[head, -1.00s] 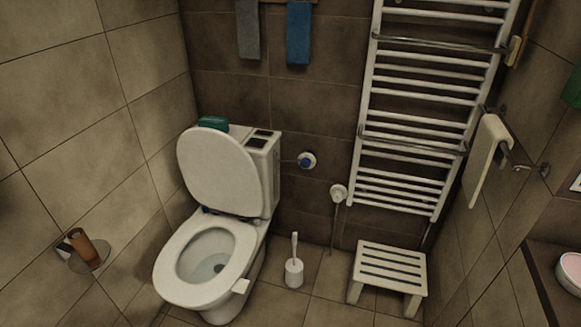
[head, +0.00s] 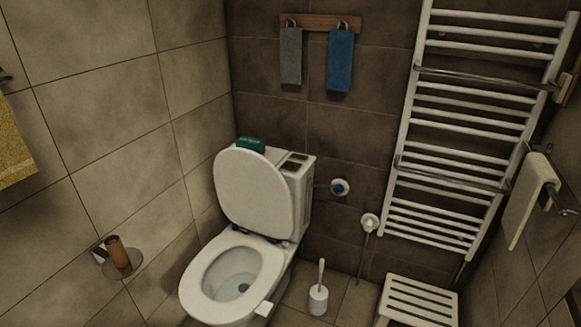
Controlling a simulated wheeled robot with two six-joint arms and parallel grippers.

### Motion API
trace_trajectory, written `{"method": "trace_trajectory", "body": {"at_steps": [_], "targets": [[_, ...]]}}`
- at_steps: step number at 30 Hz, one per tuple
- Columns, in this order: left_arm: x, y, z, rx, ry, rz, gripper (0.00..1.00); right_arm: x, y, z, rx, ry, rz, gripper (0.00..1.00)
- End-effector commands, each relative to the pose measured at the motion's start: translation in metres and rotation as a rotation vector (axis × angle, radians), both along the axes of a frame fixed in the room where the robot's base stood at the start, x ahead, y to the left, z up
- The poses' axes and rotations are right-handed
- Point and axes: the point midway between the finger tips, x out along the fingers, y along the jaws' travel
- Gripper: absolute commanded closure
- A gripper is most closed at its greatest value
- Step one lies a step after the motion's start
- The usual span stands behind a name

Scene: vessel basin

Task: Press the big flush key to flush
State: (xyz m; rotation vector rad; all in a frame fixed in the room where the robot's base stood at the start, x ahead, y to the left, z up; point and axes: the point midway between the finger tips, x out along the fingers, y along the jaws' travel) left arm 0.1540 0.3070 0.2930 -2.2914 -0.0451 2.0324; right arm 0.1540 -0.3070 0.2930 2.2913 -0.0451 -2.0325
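The white toilet (head: 232,280) stands in the corner with its lid (head: 255,190) raised against the cistern (head: 305,195). Two dark flush keys, a rear one (head: 299,157) and a front one (head: 291,167), lie on the cistern's top, right of the lid's upper edge. They are too small here to tell surely which is the big one. A green box-like item (head: 250,145) sits on the cistern top to the left of the keys. Neither of my grippers is in view.
A toilet brush (head: 318,298) and a white slatted stool (head: 418,302) stand on the floor right of the toilet. A towel radiator (head: 450,180) is on the back wall. A wall shelf (head: 118,262) with a brown cup (head: 117,250) is at left. A little floor shows around the brush.

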Motion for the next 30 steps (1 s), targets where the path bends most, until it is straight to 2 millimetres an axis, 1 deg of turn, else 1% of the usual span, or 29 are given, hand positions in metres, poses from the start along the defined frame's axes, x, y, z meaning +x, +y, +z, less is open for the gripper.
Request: {"method": "trace_trajectory", "body": {"at_steps": [1,5,30], "targets": [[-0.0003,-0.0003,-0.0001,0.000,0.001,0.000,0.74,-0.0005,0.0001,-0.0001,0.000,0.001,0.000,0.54],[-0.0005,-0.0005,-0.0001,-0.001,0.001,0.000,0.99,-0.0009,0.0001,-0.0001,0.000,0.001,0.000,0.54],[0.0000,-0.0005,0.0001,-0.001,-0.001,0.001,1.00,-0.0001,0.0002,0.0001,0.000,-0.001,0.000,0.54]]}}
